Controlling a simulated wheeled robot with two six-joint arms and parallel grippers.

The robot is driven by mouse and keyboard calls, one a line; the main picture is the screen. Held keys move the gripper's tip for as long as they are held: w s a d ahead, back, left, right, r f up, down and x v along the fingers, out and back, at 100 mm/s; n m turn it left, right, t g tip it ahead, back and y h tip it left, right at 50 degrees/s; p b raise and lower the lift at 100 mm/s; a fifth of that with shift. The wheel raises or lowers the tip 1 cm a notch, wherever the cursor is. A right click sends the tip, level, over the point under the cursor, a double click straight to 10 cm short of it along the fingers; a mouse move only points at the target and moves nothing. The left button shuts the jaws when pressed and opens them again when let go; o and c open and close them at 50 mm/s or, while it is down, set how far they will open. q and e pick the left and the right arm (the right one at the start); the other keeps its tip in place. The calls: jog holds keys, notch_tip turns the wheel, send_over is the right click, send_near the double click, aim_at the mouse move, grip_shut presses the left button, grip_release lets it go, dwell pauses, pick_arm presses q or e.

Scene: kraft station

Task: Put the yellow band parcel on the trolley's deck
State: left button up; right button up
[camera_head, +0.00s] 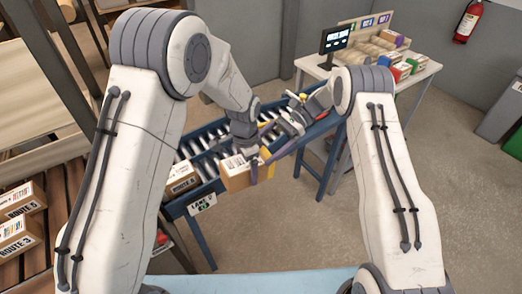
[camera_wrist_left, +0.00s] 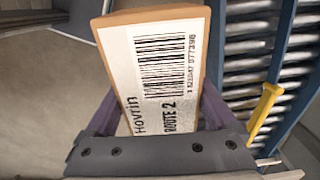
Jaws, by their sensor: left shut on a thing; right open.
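A brown cardboard parcel (camera_head: 238,179) is held at the near side of the roller conveyor. In the left wrist view the parcel (camera_wrist_left: 155,75) shows a white label with a barcode, "Hovrin" and "ROUTE 2"; no yellow band shows on that face. My left gripper (camera_head: 251,170) is shut on it, with a purple finger (camera_wrist_left: 212,106) on each side. Whether the parcel touches the conveyor is unclear. My right gripper (camera_head: 287,122) is open above the conveyor, farther back. I cannot clearly make out the trolley's deck.
The blue-framed conveyor (camera_head: 203,211) carries another parcel (camera_head: 181,179) to the left. Route-labelled boxes (camera_head: 18,200) sit on slatted wood at left. A pale blue surface (camera_head: 255,283) lies along the bottom edge. A table (camera_head: 417,65) with a screen and goods stands behind. Floor at right is clear.

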jog(key=shift+s+a+f, duration=0.2)
jog(key=shift+s+a, duration=0.15)
jog(key=shift+a, duration=0.15)
jog(key=c, duration=1.2)
pick_arm(q)
jog(key=o, duration=1.5)
jog(key=shift+c, duration=0.2)
pick_arm(e)
jog(key=shift+c, duration=1.3)
pick_arm(q)
jog(key=shift+r, duration=0.1)
